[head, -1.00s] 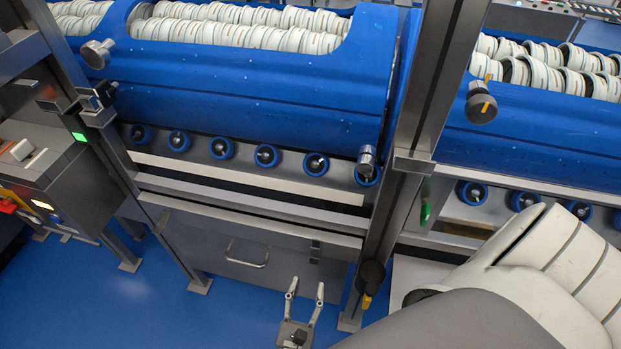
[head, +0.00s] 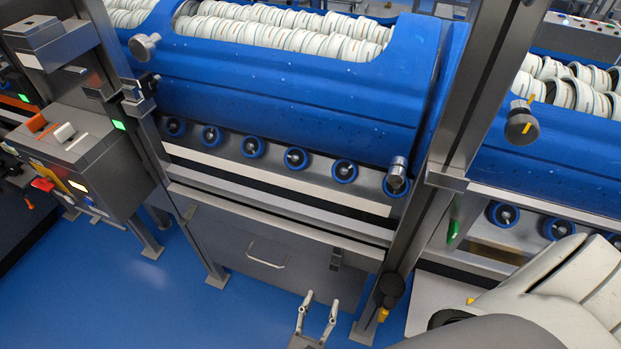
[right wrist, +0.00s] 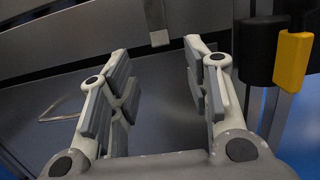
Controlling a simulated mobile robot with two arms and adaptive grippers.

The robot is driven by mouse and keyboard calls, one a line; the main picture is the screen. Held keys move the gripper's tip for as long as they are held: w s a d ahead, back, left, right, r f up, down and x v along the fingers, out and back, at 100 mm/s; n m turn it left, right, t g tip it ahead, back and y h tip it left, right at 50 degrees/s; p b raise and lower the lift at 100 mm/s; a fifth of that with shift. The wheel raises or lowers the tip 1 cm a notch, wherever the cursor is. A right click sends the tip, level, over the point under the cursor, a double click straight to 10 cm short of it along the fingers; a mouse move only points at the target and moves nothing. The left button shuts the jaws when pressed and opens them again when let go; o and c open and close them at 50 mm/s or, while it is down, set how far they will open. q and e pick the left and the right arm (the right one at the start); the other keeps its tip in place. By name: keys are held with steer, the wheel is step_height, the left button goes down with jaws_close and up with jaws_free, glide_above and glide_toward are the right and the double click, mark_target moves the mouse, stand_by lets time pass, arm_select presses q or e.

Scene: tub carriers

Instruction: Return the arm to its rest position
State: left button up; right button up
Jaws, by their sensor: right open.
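My right gripper (head: 318,316) shows at the bottom middle of the head view, its two pale fingers spread apart with nothing between them. In the right wrist view the same gripper (right wrist: 160,95) has its grey pads wide apart and is empty. It points toward the grey lower panel with a bar handle, apart from it as far as I can tell. My white right arm covers the lower right corner of the head view. My left gripper is in neither view.
A blue tub (head: 290,100) full of white rings rests above a row of blue rollers (head: 297,158). A steel post (head: 455,150) with a black and yellow knob (head: 390,290) stands close right of the gripper. A control box (head: 85,165) stands left. Blue floor (head: 150,310) is clear.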

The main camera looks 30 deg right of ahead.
steer(key=s+d+f+m+g+y, duration=0.2)
steer(key=s+d+f+g, duration=0.25)
steer(key=f, duration=0.35)
steer(key=s+d+f+m+g+y, duration=0.25)
steer(key=s+f+g, duration=0.2)
steer(key=f, duration=0.35)
steer(key=s+a+f+m+g+y, duration=0.1)
steer(key=s+f+m+g+y, duration=0.1)
steer(key=s+f+m+y, duration=0.8)
steer(key=s+f+m+p, duration=0.1)
steer(key=s+f+m, duration=0.2)
steer(key=m, duration=0.6)
steer(key=shift+s+a+f+g, duration=0.2)
steer(key=shift+s+g, duration=0.1)
steer(key=shift+s, duration=0.55)
steer(key=shift+y, duration=0.25)
